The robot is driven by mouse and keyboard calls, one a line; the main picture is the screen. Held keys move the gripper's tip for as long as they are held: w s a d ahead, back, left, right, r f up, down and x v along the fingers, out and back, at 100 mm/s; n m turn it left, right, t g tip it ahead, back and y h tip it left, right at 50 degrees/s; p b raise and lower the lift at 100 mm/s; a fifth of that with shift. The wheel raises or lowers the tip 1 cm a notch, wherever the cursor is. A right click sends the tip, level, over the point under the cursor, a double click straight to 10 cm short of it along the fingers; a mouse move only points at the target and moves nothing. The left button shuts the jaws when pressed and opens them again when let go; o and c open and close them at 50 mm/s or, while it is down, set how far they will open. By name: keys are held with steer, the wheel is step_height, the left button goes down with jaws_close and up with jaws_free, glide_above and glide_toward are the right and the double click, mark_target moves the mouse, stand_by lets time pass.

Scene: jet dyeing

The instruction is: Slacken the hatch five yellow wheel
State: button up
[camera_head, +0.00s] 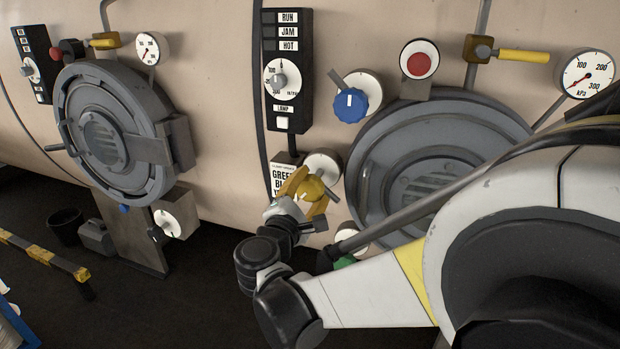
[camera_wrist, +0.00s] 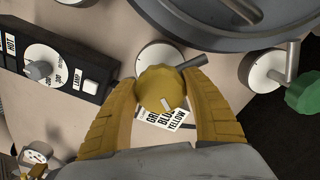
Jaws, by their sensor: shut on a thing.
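The yellow wheel (camera_wrist: 157,88) is a round, lobed knob with a white mark, mounted on a white dial (camera_wrist: 160,56) with a grey lever at its side. In the head view the wheel (camera_head: 310,188) sits on the tan vessel wall, left of and below the large round hatch (camera_head: 362,158). My gripper (camera_wrist: 162,94) has its two yellow fingers closed around the wheel, one on each side. In the head view my gripper (camera_head: 306,188) reaches the wheel from the front and hides part of it. The hatch number cannot be read here.
A blue wheel (camera_head: 350,105) is above, and a green wheel (camera_wrist: 303,98) is beside the hatch. A black panel (camera_head: 289,60) and a paper label reading GREEN, BLUE, YELLOW (camera_wrist: 165,120) are close by. Another hatch (camera_head: 105,140) stands at left, near a yellow-black rail (camera_head: 40,254).

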steer(key=m, duration=0.7)
steer(key=shift+f, duration=0.15)
steer(key=m, duration=0.4)
steer(key=shift+f, duration=0.1)
steer(key=m, duration=0.3)
steer(key=shift+m, duration=0.4)
steer(key=m, duration=0.3)
steer(key=shift+f+m, duration=0.1)
steer(key=shift+m, duration=0.2)
steer(key=m, duration=0.3)
steer(key=shift+a+m, duration=0.1)
steer(key=shift+m, duration=0.2)
steer(key=m, duration=0.6)
steer(key=shift+a, duration=0.1)
steer(key=shift+m, duration=0.3)
steer(key=o, duration=1.2)
